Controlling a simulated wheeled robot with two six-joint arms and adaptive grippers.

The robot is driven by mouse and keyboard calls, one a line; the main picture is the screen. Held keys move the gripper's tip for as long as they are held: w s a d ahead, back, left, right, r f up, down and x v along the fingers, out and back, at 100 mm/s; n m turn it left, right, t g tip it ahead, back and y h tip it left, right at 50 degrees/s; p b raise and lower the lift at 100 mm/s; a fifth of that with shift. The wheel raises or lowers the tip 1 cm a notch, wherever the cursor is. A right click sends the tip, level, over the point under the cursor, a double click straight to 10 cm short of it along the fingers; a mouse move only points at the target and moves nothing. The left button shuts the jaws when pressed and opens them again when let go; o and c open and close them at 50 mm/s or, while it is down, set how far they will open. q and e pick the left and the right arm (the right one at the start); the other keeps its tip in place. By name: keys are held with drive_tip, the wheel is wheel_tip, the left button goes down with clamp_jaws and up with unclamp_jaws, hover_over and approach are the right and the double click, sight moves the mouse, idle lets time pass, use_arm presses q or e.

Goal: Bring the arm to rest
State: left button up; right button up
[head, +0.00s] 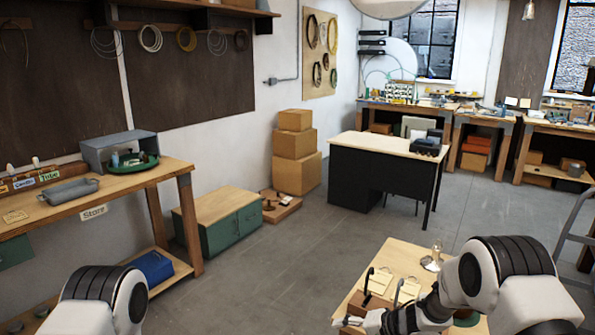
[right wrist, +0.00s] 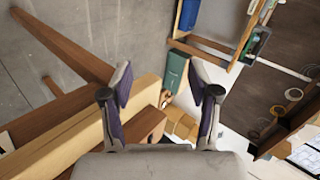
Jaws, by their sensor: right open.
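My right arm (head: 505,275) reaches in from the lower right in the head view. Its gripper (head: 372,320) points left at the near edge of the small wooden table (head: 408,258), partly cut off by the bottom of the picture. In the right wrist view the right gripper (right wrist: 161,85) has its two fingers spread apart with nothing between them. My left arm (head: 103,300) shows only as a white and black joint at the lower left. The left gripper is out of view.
The small table bears a glass lamp-like piece (head: 435,256), cards and dark hooked stands. A wooden bench (head: 168,170) with a green tray (head: 133,163) stands at left. A black desk (head: 385,165) and stacked boxes (head: 296,150) stand farther back. The grey floor (head: 270,275) between is clear.

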drive_tip(key=s+d+f+m+g+h+b, duration=0.1)
drive_tip(key=s+d+f+h, duration=0.1)
drive_tip(key=s+f, duration=0.9)
drive_tip(key=s+d+f+m+g+h+b, duration=0.1)
drive_tip(key=s+d+f+m+h, duration=0.35)
drive_tip(key=s, duration=1.05)
drive_tip(key=s+d+n+g+h, duration=0.1)
drive_tip(key=s+d+n, duration=0.2)
drive_tip(key=s+n, duration=0.2)
drive_tip(key=s+d+n+g+h, duration=0.1)
drive_tip(key=s+n, duration=0.4)
drive_tip(key=s, duration=0.6)
drive_tip(key=shift+d+g, duration=0.7)
drive_tip(key=shift+d, duration=0.3)
